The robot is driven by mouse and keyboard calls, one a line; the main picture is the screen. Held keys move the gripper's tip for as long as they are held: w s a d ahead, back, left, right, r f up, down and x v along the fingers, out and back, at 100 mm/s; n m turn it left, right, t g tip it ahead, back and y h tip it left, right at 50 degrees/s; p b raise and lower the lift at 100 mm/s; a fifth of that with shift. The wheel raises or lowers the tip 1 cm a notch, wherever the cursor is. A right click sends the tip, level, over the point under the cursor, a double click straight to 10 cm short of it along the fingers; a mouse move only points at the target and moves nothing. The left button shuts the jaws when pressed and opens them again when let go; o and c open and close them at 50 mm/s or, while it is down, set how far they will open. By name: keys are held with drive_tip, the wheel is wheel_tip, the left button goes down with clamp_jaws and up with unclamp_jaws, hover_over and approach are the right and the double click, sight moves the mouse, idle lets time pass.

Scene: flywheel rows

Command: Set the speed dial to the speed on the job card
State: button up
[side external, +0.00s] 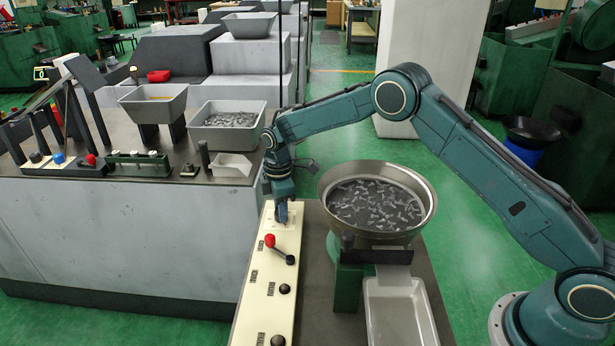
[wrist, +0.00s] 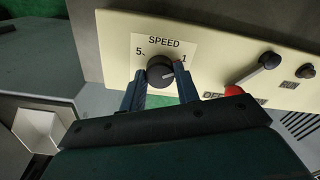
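The speed dial (wrist: 160,71) is a round black knob on a white plate marked SPEED, on the cream control panel (wrist: 222,58). A 5 shows at its upper left and a 1 at its right; any other marks are hidden. My gripper (wrist: 160,75) has one finger on each side of the knob, very close to it. In the side view my gripper (side external: 281,218) points down at the panel's far end and hides the dial. I cannot make out a job card.
A red-knobbed lever (side external: 279,248) and black knobs (side external: 284,289) sit along the panel nearer the camera. A round bowl of small parts (side external: 376,202) stands close to the right, above a grey tray (side external: 398,310). A grey bench (side external: 130,230) stands left.

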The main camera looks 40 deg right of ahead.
idle(0.4)
drive_tip(key=m, duration=1.1)
drive_tip(key=shift+r+m, duration=0.1)
drive_tip(key=shift+m, duration=0.3)
idle(0.3)
drive_tip(key=o, duration=1)
